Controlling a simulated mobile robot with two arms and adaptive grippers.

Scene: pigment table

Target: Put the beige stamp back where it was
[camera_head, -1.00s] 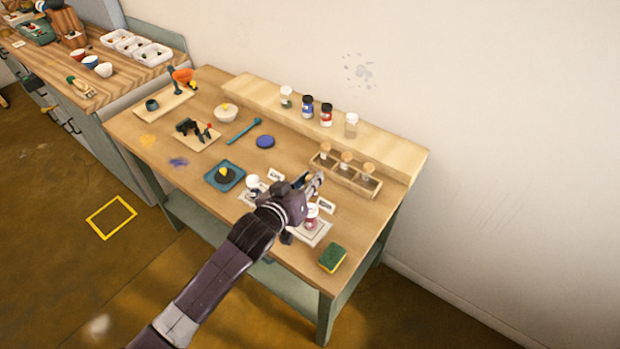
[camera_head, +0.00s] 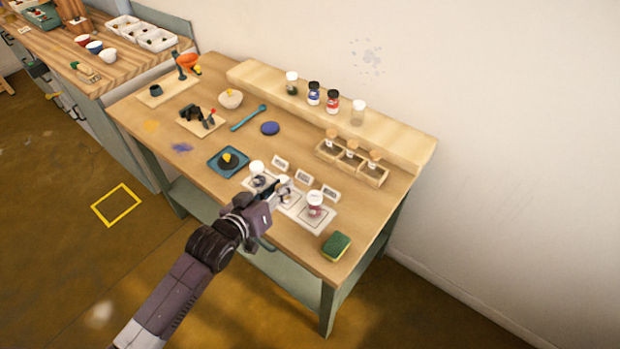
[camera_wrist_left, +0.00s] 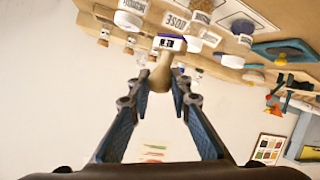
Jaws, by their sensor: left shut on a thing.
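My left gripper (camera_head: 279,190) is over the middle of the white mat strip (camera_head: 292,212). In the left wrist view its fingers (camera_wrist_left: 158,88) are shut on a beige, rounded handle, which I take to be the beige stamp (camera_wrist_left: 160,72). The stamp's far end is hard to separate from the labels and jars behind it. In the head view the gripper mostly hides the stamp. A wooden rack (camera_head: 363,177) at the right holds three small brown-topped pieces. My right gripper is not in view.
White-capped jars (camera_head: 257,167) and (camera_head: 315,203) stand on the mats on either side of the gripper. Small label cards (camera_head: 304,177) stand behind. A sponge (camera_head: 336,246) lies at the front right. A teal tray (camera_head: 228,161) is left. More jars (camera_head: 332,101) stand on the back shelf.

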